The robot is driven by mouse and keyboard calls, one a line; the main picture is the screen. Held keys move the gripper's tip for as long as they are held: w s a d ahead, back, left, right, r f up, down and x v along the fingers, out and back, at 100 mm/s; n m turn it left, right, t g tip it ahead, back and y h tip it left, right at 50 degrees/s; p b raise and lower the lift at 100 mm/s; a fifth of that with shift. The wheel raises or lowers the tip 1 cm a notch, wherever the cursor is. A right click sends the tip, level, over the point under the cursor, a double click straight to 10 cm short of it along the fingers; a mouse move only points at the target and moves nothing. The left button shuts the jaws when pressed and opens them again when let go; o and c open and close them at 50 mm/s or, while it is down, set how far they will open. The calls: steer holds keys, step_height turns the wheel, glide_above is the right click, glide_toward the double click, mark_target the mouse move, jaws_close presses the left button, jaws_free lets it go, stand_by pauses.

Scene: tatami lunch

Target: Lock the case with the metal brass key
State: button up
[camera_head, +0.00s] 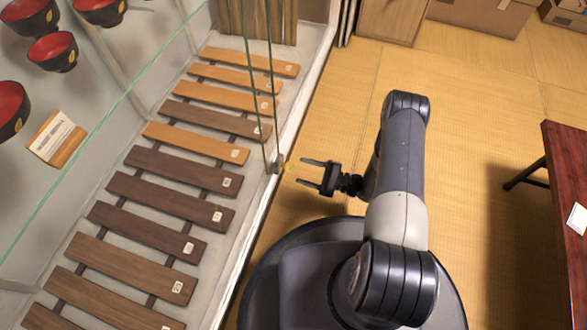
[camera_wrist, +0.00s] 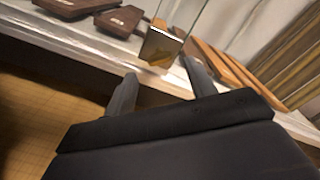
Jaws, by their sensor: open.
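The glass case (camera_head: 259,215) stands on the left with a white base edge and upright glass panes. A small metal lock (camera_head: 277,164) sits at the lower edge of the panes. It also shows in the wrist view (camera_wrist: 160,45). The brass key (camera_head: 288,165) shows as a small yellowish piece at the lock's outer side. In the wrist view the key (camera_wrist: 162,63) is just below the lock face, partly blurred; how deep it sits I cannot tell. My gripper (camera_head: 303,172) is open, its fingers pointing at the lock. In the wrist view its fingertips (camera_wrist: 159,70) lie either side of the key, with no clear contact.
Wooden slats (camera_head: 190,165) with small tags lie inside the case, and red-black bowls (camera_head: 53,51) stand on a glass shelf. A dark red table (camera_head: 566,170) is at the right. Boxes (camera_head: 480,14) stand at the back. Tatami floor (camera_head: 480,110) between is clear.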

mark_target(287, 167)
steer(key=shift+b+x, duration=0.45)
steer(key=shift+x, duration=1.8)
steer(key=shift+c, duration=0.4)
steer(key=c, duration=0.9)
